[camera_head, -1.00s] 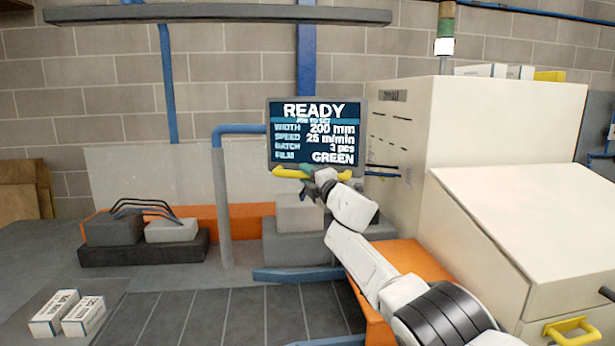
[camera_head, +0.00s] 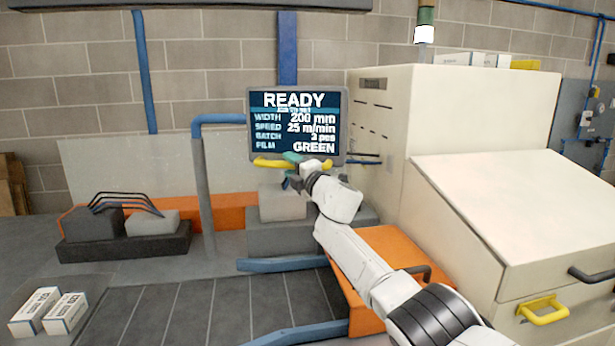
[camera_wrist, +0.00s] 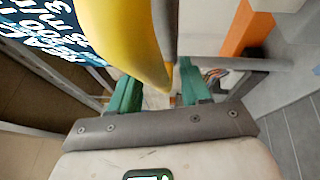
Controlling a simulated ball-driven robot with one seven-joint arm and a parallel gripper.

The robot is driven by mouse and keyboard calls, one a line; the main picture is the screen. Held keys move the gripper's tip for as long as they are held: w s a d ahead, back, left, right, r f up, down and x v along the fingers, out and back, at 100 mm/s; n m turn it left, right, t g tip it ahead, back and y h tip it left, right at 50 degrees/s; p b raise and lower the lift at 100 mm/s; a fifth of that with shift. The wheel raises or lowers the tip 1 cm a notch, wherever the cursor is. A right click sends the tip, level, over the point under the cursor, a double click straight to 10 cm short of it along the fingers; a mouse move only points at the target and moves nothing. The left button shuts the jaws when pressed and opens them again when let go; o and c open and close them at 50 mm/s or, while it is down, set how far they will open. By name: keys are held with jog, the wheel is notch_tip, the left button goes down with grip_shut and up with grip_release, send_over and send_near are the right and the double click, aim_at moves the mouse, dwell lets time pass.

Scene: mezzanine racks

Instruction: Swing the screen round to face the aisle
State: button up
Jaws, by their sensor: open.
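The screen (camera_head: 297,124) hangs on a blue arm bent from a grey post (camera_head: 203,190). Its lit face, reading READY and GREEN, is toward my head camera. A yellow handle (camera_head: 270,163) runs along its lower edge. My gripper (camera_head: 292,171) is at the handle, with its jaws open. In the wrist view the yellow handle (camera_wrist: 135,40) reaches down between the green fingers of my gripper (camera_wrist: 158,88). I cannot tell whether either finger touches it. Part of the screen (camera_wrist: 60,25) shows at upper left there.
A large cream machine (camera_head: 480,190) with a yellow handle (camera_head: 543,309) stands close on the right. An orange base (camera_head: 385,262) lies beneath my arm. Small white boxes (camera_head: 64,313) sit at lower left. The dark slatted bed (camera_head: 190,312) is clear.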

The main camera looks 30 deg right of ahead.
jog(key=shift+s+p, duration=0.45)
jog(key=shift+s, duration=0.35)
jog(key=s+f+p, duration=0.1)
jog(key=s+p, duration=0.2)
jog(key=s, duration=0.5)
jog(key=shift+d+f, duration=0.2)
jog(key=shift+d, duration=0.2)
